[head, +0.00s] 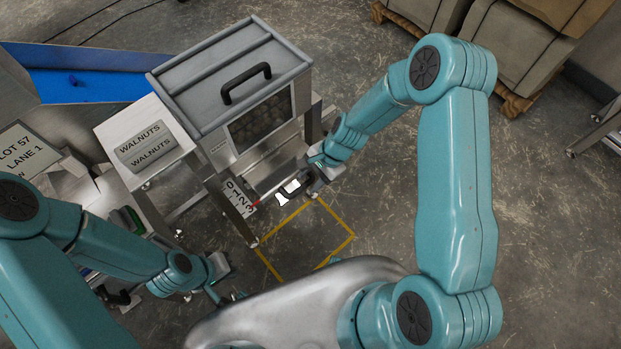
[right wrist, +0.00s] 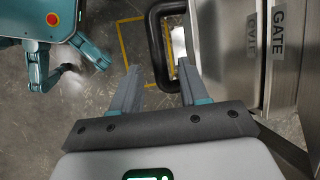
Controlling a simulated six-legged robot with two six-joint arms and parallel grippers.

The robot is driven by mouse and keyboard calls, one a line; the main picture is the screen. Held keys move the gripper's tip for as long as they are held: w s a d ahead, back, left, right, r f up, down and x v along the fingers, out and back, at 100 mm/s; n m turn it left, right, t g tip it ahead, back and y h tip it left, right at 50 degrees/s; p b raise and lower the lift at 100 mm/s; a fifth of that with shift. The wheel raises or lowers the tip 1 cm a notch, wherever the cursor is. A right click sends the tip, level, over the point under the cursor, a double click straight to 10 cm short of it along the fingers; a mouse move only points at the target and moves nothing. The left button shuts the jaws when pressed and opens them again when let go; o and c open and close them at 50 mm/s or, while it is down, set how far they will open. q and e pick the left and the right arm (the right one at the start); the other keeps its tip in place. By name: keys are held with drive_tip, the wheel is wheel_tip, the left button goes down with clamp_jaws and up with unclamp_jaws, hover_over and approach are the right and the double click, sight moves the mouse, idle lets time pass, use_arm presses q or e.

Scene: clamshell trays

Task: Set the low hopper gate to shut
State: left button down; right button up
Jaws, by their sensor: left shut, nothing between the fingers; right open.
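The metal hopper (head: 235,85) stands upper centre in the head view, a dark window in its front. Low on it is a white scale plate (head: 238,197) numbered 0 to 3, with a small red mark near the 3. The right wrist view shows a GATE label (right wrist: 278,32) and a black loop handle (right wrist: 153,40). My right gripper (right wrist: 158,80) is open, its fingertips around the handle's lower end; I cannot tell whether they touch it. In the head view this gripper (head: 298,187) is low before the hopper. My left gripper (head: 225,290) is shut and empty, at lower left.
A white stand with a WALNUTS sign (head: 146,148) is left of the hopper. A blue chute (head: 95,87) and a LOT 57 LANE 1 sign (head: 25,150) lie further left. Yellow floor lines (head: 337,252) mark a square before the hopper. Open floor is at right.

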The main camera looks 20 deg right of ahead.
drive_tip(key=shift+a+f, duration=0.15)
drive_tip(key=shift+f, duration=0.15)
clamp_jaws()
